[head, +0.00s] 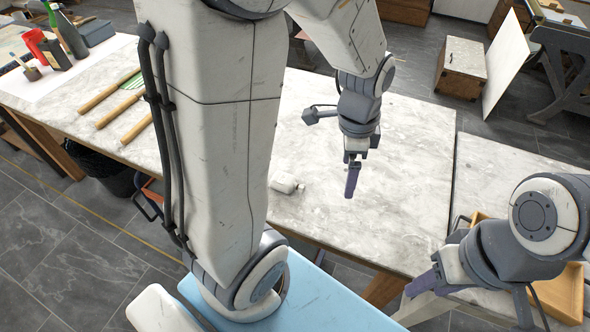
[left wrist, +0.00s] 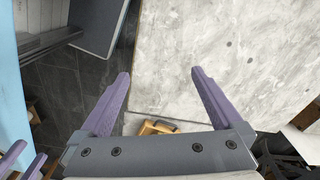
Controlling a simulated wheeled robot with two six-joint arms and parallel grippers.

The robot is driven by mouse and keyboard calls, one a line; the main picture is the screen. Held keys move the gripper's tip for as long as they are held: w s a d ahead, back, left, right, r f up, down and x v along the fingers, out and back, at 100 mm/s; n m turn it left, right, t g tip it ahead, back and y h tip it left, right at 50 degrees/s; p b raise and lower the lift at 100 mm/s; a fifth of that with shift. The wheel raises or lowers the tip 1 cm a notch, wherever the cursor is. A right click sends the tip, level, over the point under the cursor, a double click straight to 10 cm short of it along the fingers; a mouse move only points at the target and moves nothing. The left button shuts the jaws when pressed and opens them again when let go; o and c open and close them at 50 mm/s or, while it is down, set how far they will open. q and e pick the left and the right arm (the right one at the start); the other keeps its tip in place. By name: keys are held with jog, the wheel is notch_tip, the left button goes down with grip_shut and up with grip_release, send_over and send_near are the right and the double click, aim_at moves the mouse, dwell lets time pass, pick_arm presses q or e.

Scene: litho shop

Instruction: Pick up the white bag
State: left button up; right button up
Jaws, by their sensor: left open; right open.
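A small white bag (head: 287,183) lies on the marble-topped table near its front edge in the head view, just right of my big arm link. My left gripper (head: 353,180) hangs above the table to the right of the bag, apart from it and empty. In the left wrist view its two purple fingers (left wrist: 160,88) are spread with nothing between them, and I cannot make out the bag there. My right gripper (head: 425,284) is low at the right in front of the table, open, seen from the side, with no held object visible.
The marble table (head: 400,190) is clear around the bag. Wooden-handled tools (head: 112,92) lie on its left part, with bottles (head: 70,35) behind. A wooden tray (head: 565,290) sits at the right, partly hidden by my right arm. A dark bin (head: 100,170) stands below the table.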

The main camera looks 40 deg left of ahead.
pick_arm(q)
jog(key=w+a+f+m+b, duration=0.2)
jog(key=a+f, duration=0.4)
jog(key=a, duration=0.5)
jog(key=m+b, duration=0.1)
jog(key=m, duration=0.1)
send_over(285, 179)
notch_tip(285, 179, down, 9)
jog(key=shift+s+r, duration=0.1)
jog(key=shift+s, duration=0.05)
jog(key=shift+w+f, duration=0.2)
jog(key=shift+f, duration=2.85)
jog(key=c, duration=1.5)
jog(key=shift+r, duration=5.05)
pick_arm(e)
jog(key=shift+f, duration=2)
